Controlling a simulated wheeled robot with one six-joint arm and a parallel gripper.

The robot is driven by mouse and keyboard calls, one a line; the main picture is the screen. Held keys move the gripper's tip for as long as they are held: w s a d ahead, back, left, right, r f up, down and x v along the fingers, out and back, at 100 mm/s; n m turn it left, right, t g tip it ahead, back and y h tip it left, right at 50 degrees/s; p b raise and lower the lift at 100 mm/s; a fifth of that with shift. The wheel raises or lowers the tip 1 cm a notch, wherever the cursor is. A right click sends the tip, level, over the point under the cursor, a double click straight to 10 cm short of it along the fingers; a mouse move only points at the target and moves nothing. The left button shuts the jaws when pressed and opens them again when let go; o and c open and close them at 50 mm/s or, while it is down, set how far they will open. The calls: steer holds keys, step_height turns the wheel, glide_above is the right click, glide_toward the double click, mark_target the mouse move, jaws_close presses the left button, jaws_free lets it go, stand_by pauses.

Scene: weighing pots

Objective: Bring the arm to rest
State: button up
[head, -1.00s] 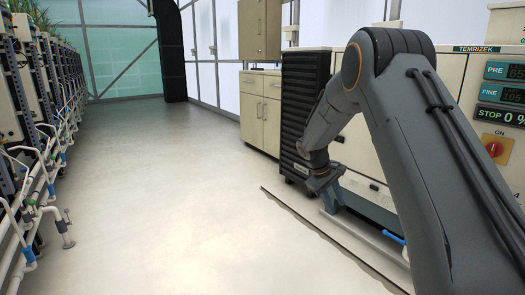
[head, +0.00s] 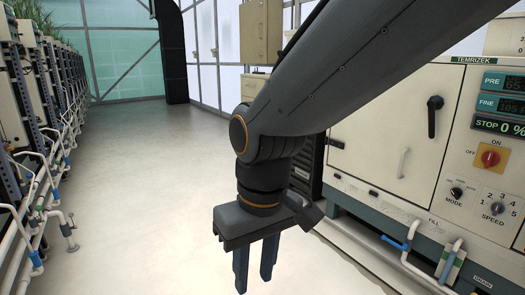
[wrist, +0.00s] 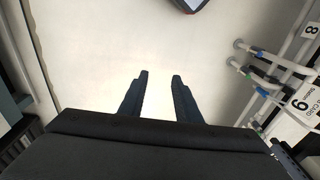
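My gripper (head: 255,266) hangs below my arm in the head view, pointing down over the pale floor. Its two dark fingers are a small gap apart with nothing between them. In the wrist view the fingers (wrist: 160,78) also stand apart and empty, with the bare floor beyond them. No pot shows in either view.
A cream machine (head: 385,140) with a black handle and a control panel stands close at right. White pipes (head: 45,215) run along the plant racks at left. A beige cabinet (head: 262,32) is at the back. The floor aisle (head: 140,180) is clear.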

steer(key=s+y, duration=0.1)
steer(key=s, duration=0.8)
steer(key=d+r+m+p, duration=0.2)
steer(key=d+r+p, duration=0.5)
steer(key=p, duration=0.5)
steer(key=d+r+m+h+p, duration=0.1)
steer(key=d+r+p, duration=0.5)
steer(key=r+p, duration=0.6)
steer(key=d+r+m+p, duration=0.3)
steer(key=d+r+p, duration=0.4)
steer(key=p, duration=0.7)
step_height(320, 180, up, 3)
steer(key=shift+w+d+f+m+h, duration=0.1)
steer(key=shift+w+d+m+h, duration=0.2)
steer(key=shift+w+d+h, duration=0.1)
